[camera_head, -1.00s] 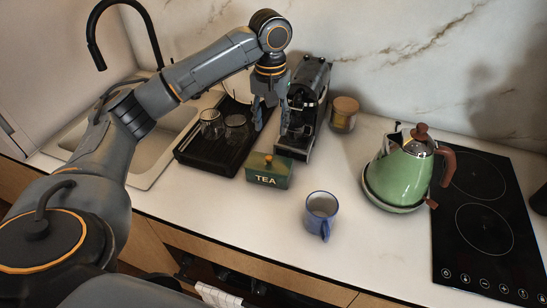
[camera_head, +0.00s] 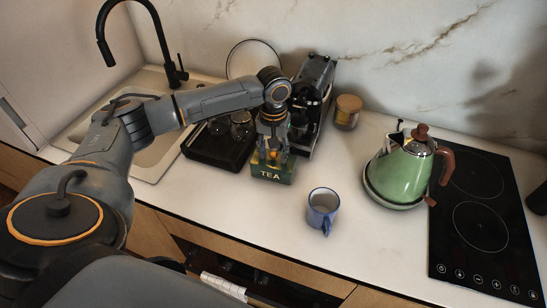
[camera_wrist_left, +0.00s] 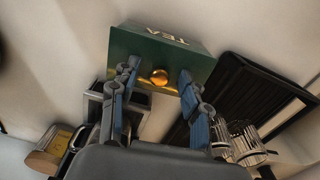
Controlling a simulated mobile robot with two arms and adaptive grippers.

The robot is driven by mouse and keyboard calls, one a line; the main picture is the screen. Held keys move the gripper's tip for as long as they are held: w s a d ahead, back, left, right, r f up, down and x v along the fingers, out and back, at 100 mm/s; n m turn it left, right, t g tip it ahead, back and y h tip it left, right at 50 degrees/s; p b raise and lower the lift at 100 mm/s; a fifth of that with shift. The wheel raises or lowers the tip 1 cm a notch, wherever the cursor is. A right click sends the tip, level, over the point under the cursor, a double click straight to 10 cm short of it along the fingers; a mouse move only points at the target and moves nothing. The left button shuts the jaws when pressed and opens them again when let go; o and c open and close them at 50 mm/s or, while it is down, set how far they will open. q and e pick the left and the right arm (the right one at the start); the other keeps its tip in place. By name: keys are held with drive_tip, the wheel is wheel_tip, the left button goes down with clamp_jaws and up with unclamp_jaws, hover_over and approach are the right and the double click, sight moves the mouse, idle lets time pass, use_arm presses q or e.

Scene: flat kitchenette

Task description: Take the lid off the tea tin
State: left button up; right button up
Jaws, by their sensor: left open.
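The green tea tin (camera_head: 271,175) stands on the white counter, its TEA label facing front. My left gripper (camera_head: 272,152) is directly over it, pointing down, and hides most of the lid in the head view. In the left wrist view the dark green lid (camera_wrist_left: 190,65) is on the tin, with a round brass knob (camera_wrist_left: 159,77). The fingers of my left gripper (camera_wrist_left: 159,72) are apart, one on each side of the knob. Whether they touch the lid I cannot tell. My right gripper is not in view.
A black drying rack (camera_head: 208,150) with glasses stands left of the tin. A coffee machine (camera_head: 313,95) is close behind right, with a wooden-lidded jar (camera_head: 347,112) beyond. A blue mug (camera_head: 322,210) and green kettle (camera_head: 400,172) are to the right. The counter's front strip is clear.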

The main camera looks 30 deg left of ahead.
use_arm(q)
clamp_jaws()
drive_tip(key=shift+r, duration=0.1)
